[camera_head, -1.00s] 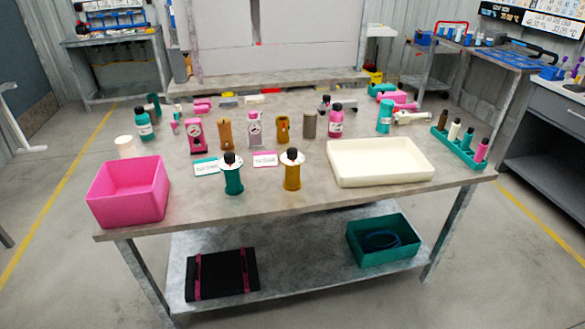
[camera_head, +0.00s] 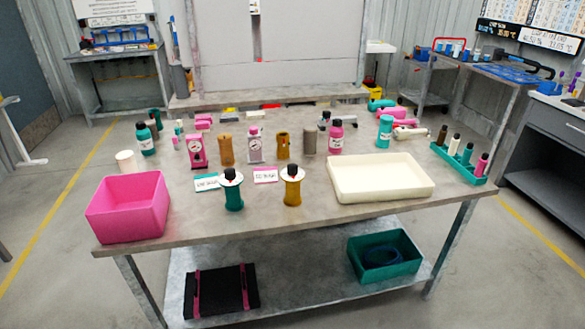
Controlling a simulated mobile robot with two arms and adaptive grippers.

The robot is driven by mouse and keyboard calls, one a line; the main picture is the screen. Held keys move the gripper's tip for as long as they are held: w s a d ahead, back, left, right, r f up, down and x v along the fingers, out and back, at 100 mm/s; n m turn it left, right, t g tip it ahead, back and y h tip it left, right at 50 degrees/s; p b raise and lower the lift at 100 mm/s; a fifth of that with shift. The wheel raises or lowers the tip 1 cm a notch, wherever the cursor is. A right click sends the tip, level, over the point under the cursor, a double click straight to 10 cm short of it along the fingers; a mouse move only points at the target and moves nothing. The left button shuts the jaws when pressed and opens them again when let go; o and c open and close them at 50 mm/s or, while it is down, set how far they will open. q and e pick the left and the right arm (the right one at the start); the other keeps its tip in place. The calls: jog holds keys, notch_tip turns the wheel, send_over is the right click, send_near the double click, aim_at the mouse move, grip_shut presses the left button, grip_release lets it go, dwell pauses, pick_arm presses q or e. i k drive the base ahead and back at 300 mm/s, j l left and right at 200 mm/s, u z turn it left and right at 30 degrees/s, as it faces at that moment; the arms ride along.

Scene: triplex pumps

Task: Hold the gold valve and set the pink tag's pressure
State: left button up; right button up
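The gold valve (camera_head: 293,190), with a white dial collar and black knob, stands upright near the table's front middle. A teal valve (camera_head: 233,194) of the same shape stands to its left. A pink-edged white tag (camera_head: 266,175) lies flat between and just behind the two valves; its print is too small to read. A teal-edged tag (camera_head: 206,182) lies left of the teal valve. A pink gauge block (camera_head: 197,151) and a paler gauge block (camera_head: 255,146) stand behind the tags. Neither of my grippers shows in the view.
A pink bin (camera_head: 128,208) stands at the table's front left. A cream tray (camera_head: 380,178) lies right of the gold valve. A teal rack of bottles (camera_head: 459,165) is at the right edge. Bottles and cylinders stand behind. The front strip of the grey table (camera_head: 330,215) is clear.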

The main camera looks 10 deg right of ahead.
aim_at(291, 168)
jog(key=i+l, duration=0.25)
jog(key=i, duration=0.15)
jog(key=i+l, duration=0.3)
jog(key=i, duration=0.05)
